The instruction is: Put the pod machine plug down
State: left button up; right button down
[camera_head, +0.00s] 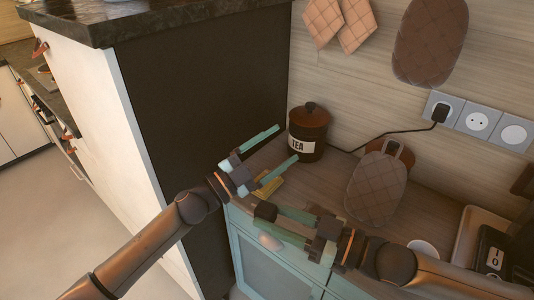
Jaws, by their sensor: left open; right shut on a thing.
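My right gripper (268,221) reaches in from the right, low over the counter's front edge. It is shut on a small dark brown block (265,210) at its fingertips, which seems to be the pod machine plug; its detail is too small to be sure. No cord can be made out from it. My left gripper (287,143) is open and empty, just left of the tea jar and above and left of the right gripper.
A dark red tea jar (307,132) stands at the counter's back left. A quilted pad (377,187) leans upright right of it. A yellow item (268,188) lies near the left gripper. A black switched device (490,250) is at the right. Some wooden counter (325,180) is bare between the jar and pad.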

pick_arm(q)
jog(key=s+d+r+m+g+y, duration=0.2)
jog(key=s+d+r+m+g, duration=0.25)
jog(key=s+m+g, duration=0.35)
jog(key=s+d+r+m+g+y, duration=0.1)
jog(key=s+d+r+m+g, duration=0.4)
jog(key=m+g, duration=0.4)
jog(key=m+t+y, duration=0.4)
jog(key=t+y, duration=0.2)
jog(key=y, duration=0.9)
send_over(267, 207)
notch_tip(267, 207, down, 12)
jog(key=shift+f, duration=0.1)
